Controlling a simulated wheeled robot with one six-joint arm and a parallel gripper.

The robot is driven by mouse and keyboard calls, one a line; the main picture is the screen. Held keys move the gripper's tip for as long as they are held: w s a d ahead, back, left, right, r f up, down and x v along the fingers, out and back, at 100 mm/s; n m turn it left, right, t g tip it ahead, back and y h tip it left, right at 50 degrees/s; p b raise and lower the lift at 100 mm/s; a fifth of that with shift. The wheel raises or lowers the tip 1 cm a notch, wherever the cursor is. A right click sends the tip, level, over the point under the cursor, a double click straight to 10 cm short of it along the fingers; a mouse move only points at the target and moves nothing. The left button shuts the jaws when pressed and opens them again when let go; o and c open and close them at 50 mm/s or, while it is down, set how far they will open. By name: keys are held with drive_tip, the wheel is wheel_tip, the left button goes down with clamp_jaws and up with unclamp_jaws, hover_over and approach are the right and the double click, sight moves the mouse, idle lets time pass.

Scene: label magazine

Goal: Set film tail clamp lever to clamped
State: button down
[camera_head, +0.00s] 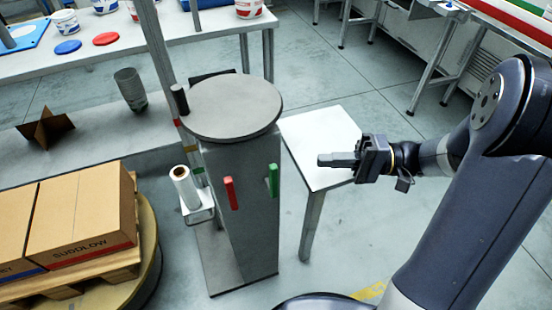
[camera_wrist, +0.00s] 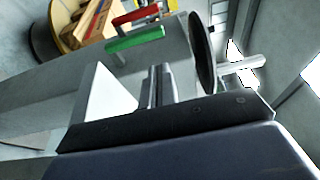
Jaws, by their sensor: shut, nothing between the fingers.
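A grey column-shaped machine (camera_head: 240,235) with a round disc top (camera_head: 232,105) carries two handles on its near side. One handle is red (camera_head: 230,193) and the other, to its right, is green (camera_head: 272,180). Both stand roughly upright in the head view. I cannot tell from markings which one is the film tail clamp lever. In the wrist view the red handle (camera_wrist: 135,17) and the green handle (camera_wrist: 134,39) lie ahead of the fingers. My gripper (camera_head: 323,160) is shut and empty, right of the column and apart from both handles. Its fingers also show in the wrist view (camera_wrist: 160,85).
A white roll (camera_head: 184,188) sits on a bracket at the column's left. A small white table (camera_head: 318,135) stands behind my gripper. Cartons (camera_head: 85,215) on a pallet fill the lower left. The floor in front of the column, to its right, is mostly clear.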

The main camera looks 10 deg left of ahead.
drive_tip(key=x, duration=1)
idle(0.3)
drive_tip(key=shift+s+d+f+b, duration=0.15)
drive_tip(key=shift+s+d+b, duration=0.1)
drive_tip(key=shift+s+b, duration=0.3)
drive_tip(key=shift+s+d+f+b, duration=0.15)
drive_tip(key=shift+s+d+b, duration=0.15)
drive_tip(key=shift+s+b, duration=0.2)
drive_tip(key=shift+w+d, duration=0.1)
drive_tip(key=v, duration=1)
drive_tip(key=shift+d, duration=0.3)
